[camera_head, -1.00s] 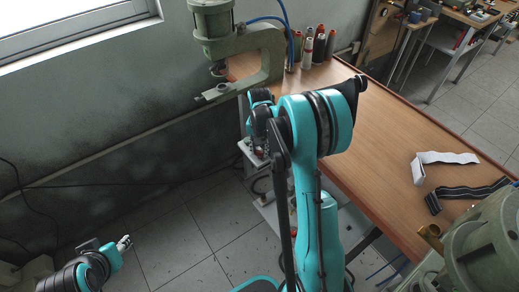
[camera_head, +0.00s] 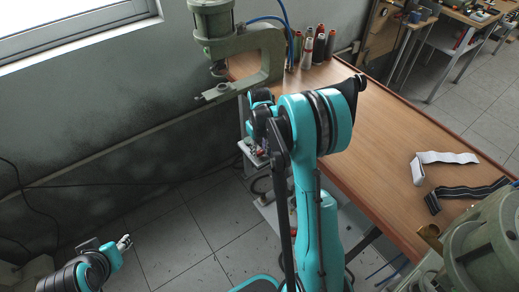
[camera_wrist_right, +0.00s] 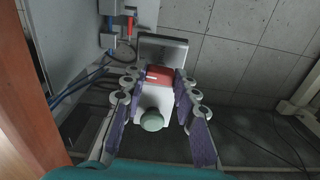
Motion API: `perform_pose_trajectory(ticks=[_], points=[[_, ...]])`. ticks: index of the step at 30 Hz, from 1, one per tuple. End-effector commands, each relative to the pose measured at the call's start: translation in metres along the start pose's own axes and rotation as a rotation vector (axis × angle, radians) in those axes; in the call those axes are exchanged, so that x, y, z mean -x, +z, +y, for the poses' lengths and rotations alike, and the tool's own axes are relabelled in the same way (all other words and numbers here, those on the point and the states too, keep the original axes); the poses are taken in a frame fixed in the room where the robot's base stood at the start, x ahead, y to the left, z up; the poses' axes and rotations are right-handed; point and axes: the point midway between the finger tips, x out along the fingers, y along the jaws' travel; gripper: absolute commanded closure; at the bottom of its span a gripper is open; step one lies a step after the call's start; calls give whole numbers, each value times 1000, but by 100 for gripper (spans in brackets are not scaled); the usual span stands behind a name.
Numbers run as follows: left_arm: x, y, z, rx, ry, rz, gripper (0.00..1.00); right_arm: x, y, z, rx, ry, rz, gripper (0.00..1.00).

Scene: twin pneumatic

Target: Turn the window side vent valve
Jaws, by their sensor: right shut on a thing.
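In the right wrist view, my right gripper (camera_wrist_right: 159,82) has its purple-padded fingers on both sides of a red part (camera_wrist_right: 159,74), and it is shut on it. I take this red part to be the handle of the vent valve. A pale block (camera_wrist_right: 150,100) with a round green knob (camera_wrist_right: 152,121) sits beside it, between the fingers. In the head view my right arm hides most of the valve area at the table's near-left edge. My left gripper (camera_head: 123,243) is at the lower left, far from the valve; its jaws are too small to judge.
The wooden table (camera_head: 400,130) is mostly bare, with white and black straps at right. In the right wrist view, blue tubes (camera_wrist_right: 75,88) run beside a grey panel (camera_wrist_right: 70,40).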

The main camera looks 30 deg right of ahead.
Motion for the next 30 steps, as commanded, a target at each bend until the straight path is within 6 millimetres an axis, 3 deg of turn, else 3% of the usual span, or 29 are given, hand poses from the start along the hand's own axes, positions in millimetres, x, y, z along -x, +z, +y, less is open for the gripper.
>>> perform_pose_trajectory(ticks=[22,23,24,30], points=[[0,0,0,0,0,0,60,0,0,0,83,0,0,100],[0,0,0,0,0,0,60,0,0,0,83,0,0,63],[0,0,0,0,0,0,60,0,0,0,83,0,0,53],[0,0,0,0,0,0,60,0,0,0,82,0,0,50]])
